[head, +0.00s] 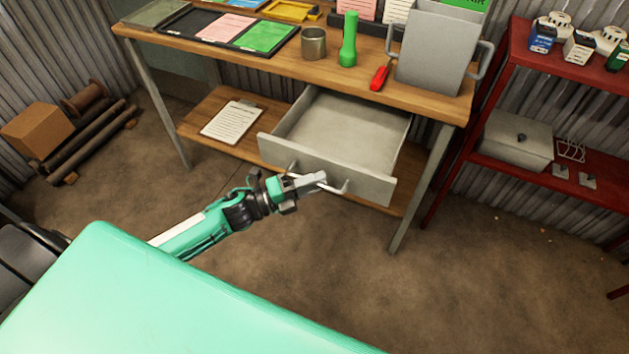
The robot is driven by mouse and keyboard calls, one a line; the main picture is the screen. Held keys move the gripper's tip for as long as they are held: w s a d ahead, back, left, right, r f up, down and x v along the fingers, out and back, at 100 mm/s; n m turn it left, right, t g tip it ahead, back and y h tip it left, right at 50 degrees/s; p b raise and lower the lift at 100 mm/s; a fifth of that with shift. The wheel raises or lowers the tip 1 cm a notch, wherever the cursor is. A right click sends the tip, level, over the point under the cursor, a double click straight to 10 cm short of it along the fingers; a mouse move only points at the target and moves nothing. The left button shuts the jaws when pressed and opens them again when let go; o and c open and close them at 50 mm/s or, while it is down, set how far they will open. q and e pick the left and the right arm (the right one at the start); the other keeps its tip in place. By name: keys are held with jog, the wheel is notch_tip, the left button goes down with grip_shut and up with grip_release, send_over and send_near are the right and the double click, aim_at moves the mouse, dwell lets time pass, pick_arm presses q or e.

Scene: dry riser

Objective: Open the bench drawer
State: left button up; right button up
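The bench drawer (360,128) is pulled well out from under the bench top, and its grey inside looks empty. Its bar handle (339,188) sits on the front panel (375,187). The wooden workbench (285,62) stands above and behind the drawer. My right gripper is not in view.
A clipboard (231,121) lies on the lower shelf. A red rack (490,165) stands at right. Floor before the drawer is clear.

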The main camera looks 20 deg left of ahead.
pick_arm(q)
jog(key=shift+a, duration=0.1)
